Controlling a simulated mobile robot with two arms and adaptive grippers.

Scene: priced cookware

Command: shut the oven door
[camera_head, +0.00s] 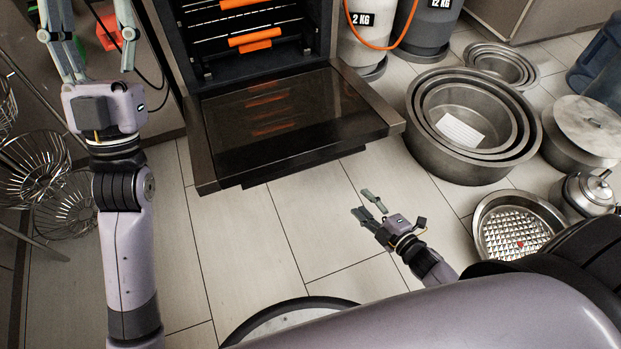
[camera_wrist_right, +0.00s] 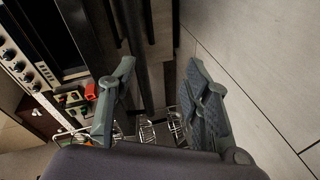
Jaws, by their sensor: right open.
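The oven (camera_head: 172,50) stands at the top middle of the head view. Its dark glass door (camera_head: 290,118) hangs open, folded down and out toward me.
Orange-handled racks (camera_head: 255,40) are inside the oven. Gas cylinders (camera_head: 362,40) stand right of it. Nested round pans (camera_head: 425,150), a square-patterned strainer pan (camera_head: 515,228) and a kettle (camera_head: 588,193) are on the right. Wire baskets (camera_head: 35,165) hang at left. Tiled floor (camera_head: 235,235) before the door is clear.

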